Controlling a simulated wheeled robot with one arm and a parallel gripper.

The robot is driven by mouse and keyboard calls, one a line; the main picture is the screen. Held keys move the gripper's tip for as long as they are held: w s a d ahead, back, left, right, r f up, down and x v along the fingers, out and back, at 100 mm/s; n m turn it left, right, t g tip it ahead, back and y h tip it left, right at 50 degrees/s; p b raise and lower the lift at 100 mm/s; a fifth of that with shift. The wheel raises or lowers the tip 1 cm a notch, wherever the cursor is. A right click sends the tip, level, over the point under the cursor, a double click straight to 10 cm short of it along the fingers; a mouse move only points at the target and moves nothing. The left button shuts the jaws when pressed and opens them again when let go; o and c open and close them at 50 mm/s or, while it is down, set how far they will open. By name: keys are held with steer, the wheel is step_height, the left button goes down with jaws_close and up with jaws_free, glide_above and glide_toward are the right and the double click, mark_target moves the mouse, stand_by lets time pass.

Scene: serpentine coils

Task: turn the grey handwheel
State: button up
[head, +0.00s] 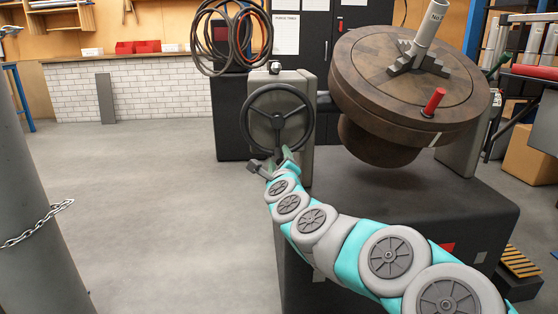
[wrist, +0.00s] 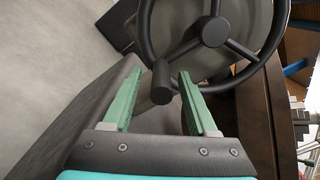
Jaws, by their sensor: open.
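The dark grey handwheel (head: 279,118) stands upright on a light grey housing, left of the big tilted round table. It has three spokes and a central hub. In the wrist view the handwheel (wrist: 214,32) fills the upper right, with a dark cylindrical handle (wrist: 161,86) sticking out from its lower left rim. My gripper (head: 276,158) is at the wheel's lower edge in the head view. In the wrist view my open gripper (wrist: 158,74) has a green finger on each side of the handle, with gaps showing; I cannot tell whether either finger touches it.
The tilted round table (head: 350,70) carries a red peg (head: 433,102) and a grey post on a clamp (head: 427,35). A dark machine base (head: 400,205) stands beneath it. A pillar with a chain (head: 35,180) is at the left. The floor (head: 160,210) between is clear.

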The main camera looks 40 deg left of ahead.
steer(key=v, duration=0.7)
steer(key=shift+s+d, duration=0.25)
steer(key=shift+d, duration=0.05)
stand_by(0.6)
steer(key=shift+r, duration=0.1)
